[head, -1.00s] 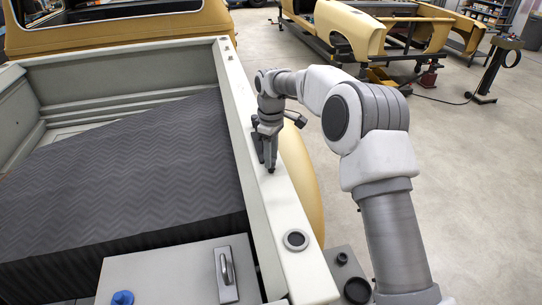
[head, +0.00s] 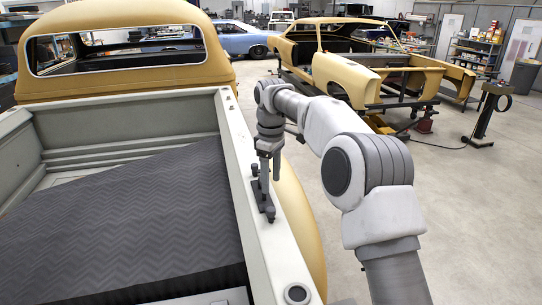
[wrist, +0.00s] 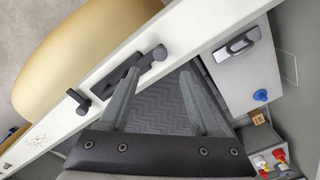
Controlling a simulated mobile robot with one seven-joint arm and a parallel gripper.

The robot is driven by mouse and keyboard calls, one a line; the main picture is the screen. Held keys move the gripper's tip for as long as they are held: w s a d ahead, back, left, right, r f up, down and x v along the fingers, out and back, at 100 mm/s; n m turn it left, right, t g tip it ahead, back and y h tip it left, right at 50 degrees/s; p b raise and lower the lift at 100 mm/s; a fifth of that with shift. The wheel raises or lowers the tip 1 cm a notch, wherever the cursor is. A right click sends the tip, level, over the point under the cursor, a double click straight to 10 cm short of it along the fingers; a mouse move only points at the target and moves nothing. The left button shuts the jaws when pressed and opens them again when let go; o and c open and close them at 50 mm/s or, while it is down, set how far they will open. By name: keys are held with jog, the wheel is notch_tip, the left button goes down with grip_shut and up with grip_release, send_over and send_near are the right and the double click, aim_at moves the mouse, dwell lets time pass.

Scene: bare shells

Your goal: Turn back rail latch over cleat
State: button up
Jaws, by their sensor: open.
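On the pale bed-side rail (head: 240,148) sits a dark flat fitting (head: 263,203) with a small upright knob, which looks like the latch. In the wrist view the dark bar (wrist: 126,76) lies along the rail, with a round knob at its right end. A separate dark peg-like piece (wrist: 78,103) stands on the rail to its left; I cannot tell surely which is the cleat. My gripper (head: 268,168) is over the rail, just beyond the fitting's near end. In the wrist view its fingers (wrist: 160,78) are wide apart, with nothing between them; the left fingertip overlaps the bar.
A dark chevron-patterned slab (head: 130,215) fills much of the truck bed left of the rail. A round black-rimmed socket (head: 297,294) is in the rail nearer me. The yellow cab (head: 120,75) stands at the back. Open floor (head: 460,220) lies to the right.

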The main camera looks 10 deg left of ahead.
notch_tip(320, 180, up, 8)
jog(key=p, duration=0.1)
dwell(0.4)
jog(key=s+d+r+m+t+b, duration=0.2)
jog(key=s+d+r+m, duration=0.15)
jog(key=s+d, duration=0.4)
jog(key=s+d+r+m+t+b, duration=0.1)
jog(key=s+d+r+m+b, duration=0.2)
jog(key=s+d, duration=0.45)
jog(key=s+d+f+m+t+b, duration=0.1)
jog(key=s+d+f+m, duration=0.3)
jog(key=s, duration=0.5)
jog(key=s+d+f+m+t+b, duration=0.1)
jog(key=s+d+f+m, duration=0.3)
jog(key=s+d+f, duration=0.5)
jog(key=shift+s+f+t, duration=0.3)
